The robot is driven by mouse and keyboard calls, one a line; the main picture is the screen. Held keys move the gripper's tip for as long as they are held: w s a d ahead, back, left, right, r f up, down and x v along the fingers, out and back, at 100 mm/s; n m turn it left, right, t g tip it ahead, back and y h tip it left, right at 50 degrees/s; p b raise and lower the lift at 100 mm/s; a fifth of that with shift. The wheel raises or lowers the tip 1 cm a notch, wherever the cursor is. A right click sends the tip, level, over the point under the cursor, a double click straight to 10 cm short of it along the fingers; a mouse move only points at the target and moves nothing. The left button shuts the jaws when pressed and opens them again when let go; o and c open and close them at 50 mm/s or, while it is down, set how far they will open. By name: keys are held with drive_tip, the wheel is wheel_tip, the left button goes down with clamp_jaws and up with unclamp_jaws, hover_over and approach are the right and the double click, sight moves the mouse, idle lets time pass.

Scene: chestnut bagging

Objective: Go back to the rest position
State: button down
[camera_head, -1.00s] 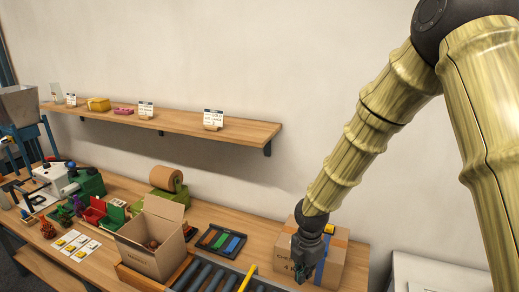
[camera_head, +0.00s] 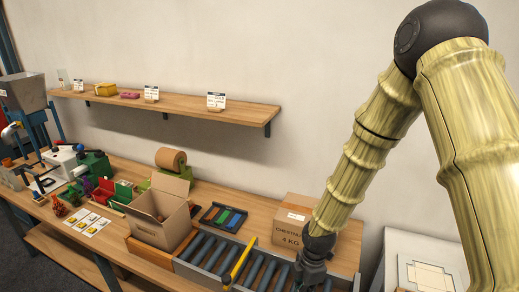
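My gripper (camera_head: 310,276) is at the lower right, at the end of my bamboo-textured arm. It hangs over the right end of the roller conveyor (camera_head: 215,252), in front of a closed cardboard box (camera_head: 290,222) marked "4 KG". The gripper is dark and small here, and its fingertips run close to the bottom of the picture, so I cannot tell if it is open or shut. I see nothing clearly held in it. An open cardboard box (camera_head: 172,222) stands at the left end of the rollers.
A yellow bar (camera_head: 241,262) crosses the conveyor. A tray of coloured strips (camera_head: 223,218) and a brown paper roll (camera_head: 171,159) stand behind it. A wall shelf (camera_head: 180,108) runs above the bench. A white cabinet (camera_head: 400,245) is at the right.

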drive_tip(key=s+d+f+m, duration=0.2)
drive_tip(key=s+f+m, duration=0.7)
drive_tip(key=s+f, duration=0.3)
drive_tip(key=s+d+f+m+h, duration=0.1)
drive_tip(key=s+d+f+m, duration=0.25)
drive_tip(key=s+m, duration=0.35)
drive_tip(key=s+d+f+m, duration=0.3)
drive_tip(key=s+d+m, duration=0.15)
drive_tip(key=s, duration=0.45)
wheel_tip(320, 180, down, 10)
drive_tip(key=b, duration=1)
drive_tip(key=shift+f+m+b, duration=0.25)
drive_tip(key=shift+m+b, duration=0.05)
drive_tip(key=shift+m, duration=0.15)
drive_tip(key=shift+a, duration=0.1)
